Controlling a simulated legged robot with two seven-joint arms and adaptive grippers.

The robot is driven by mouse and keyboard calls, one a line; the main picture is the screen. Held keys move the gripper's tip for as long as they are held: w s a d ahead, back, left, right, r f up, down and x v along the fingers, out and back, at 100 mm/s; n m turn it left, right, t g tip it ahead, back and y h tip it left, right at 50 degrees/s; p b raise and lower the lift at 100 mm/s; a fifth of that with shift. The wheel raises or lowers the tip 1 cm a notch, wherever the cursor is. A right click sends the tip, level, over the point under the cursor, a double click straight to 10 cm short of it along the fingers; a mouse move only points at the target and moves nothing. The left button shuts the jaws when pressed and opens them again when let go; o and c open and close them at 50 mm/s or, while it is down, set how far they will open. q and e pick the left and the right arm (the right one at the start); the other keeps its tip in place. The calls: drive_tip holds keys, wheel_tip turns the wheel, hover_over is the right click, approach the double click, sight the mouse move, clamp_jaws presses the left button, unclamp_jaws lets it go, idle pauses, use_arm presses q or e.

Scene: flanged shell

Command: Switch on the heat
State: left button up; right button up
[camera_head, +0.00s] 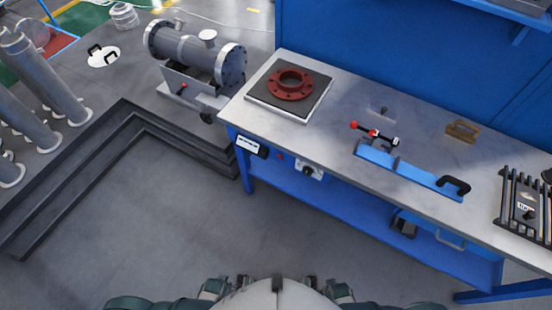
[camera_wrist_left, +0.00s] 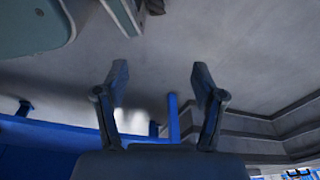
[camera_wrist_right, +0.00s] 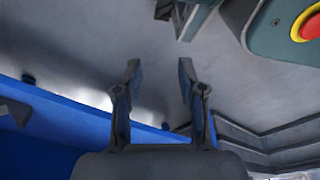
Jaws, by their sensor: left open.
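A flat square plate (camera_head: 261,99) with a dark top lies at the left end of the workbench. A red flanged ring (camera_head: 290,84) rests on it. On the bench's front edge below are a white-and-dark panel (camera_head: 250,146), a small red part (camera_head: 279,156) and a pale box with a dark knob (camera_head: 308,171). The knob's setting is too small to read. My left gripper (camera_wrist_left: 160,75) is open and empty in the left wrist view. My right gripper (camera_wrist_right: 158,70) is open and empty in the right wrist view. Neither gripper shows clearly in the head view; both are away from the controls.
The bench (camera_head: 340,140) also holds a blue fixture (camera_head: 405,172) with a black handle, a red-ended tool (camera_head: 373,132), a brown block (camera_head: 462,130) and a black rack (camera_head: 525,205). A grey flanged shell (camera_head: 195,55) stands left of the bench. The floor before me is clear.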

drive_tip(key=shift+w, duration=0.25)
